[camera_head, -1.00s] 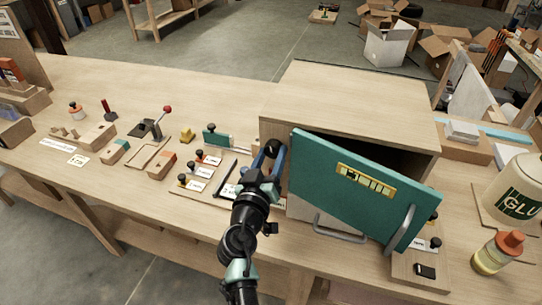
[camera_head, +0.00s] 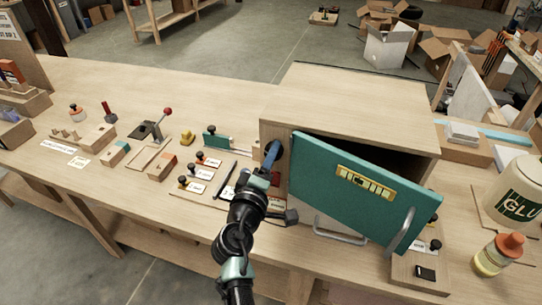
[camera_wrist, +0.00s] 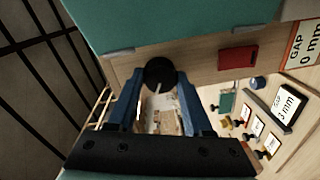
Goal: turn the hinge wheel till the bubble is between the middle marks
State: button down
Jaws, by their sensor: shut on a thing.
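The teal door (camera_head: 350,205) of the wooden cabinet hangs ajar and tilted. It carries a yellow level (camera_head: 383,191) whose bubble appears left of the vial's middle; its place against the marks is too small to read surely. The black hinge wheel (camera_wrist: 160,72) is on the cabinet's front frame, beside the door's upper left edge. My gripper (camera_head: 272,152) is at the wheel, and in the wrist view its blue fingers (camera_wrist: 158,85) are shut on it from both sides. In the head view the fingers largely hide the wheel.
Labelled gap pieces (camera_head: 200,172) with black knobs lie on the bench left of my arm. A red block (camera_wrist: 238,57) is close to the wheel. A glue bottle (camera_head: 492,255) stands at the right. The cabinet top (camera_head: 350,95) is bare.

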jog(key=shift+a+n+p, duration=0.1)
jog(key=shift+n+p, duration=0.55)
jog(key=shift+n, duration=2.75)
jog(key=shift+h, duration=0.3)
jog(key=c, duration=0.6)
grip_release()
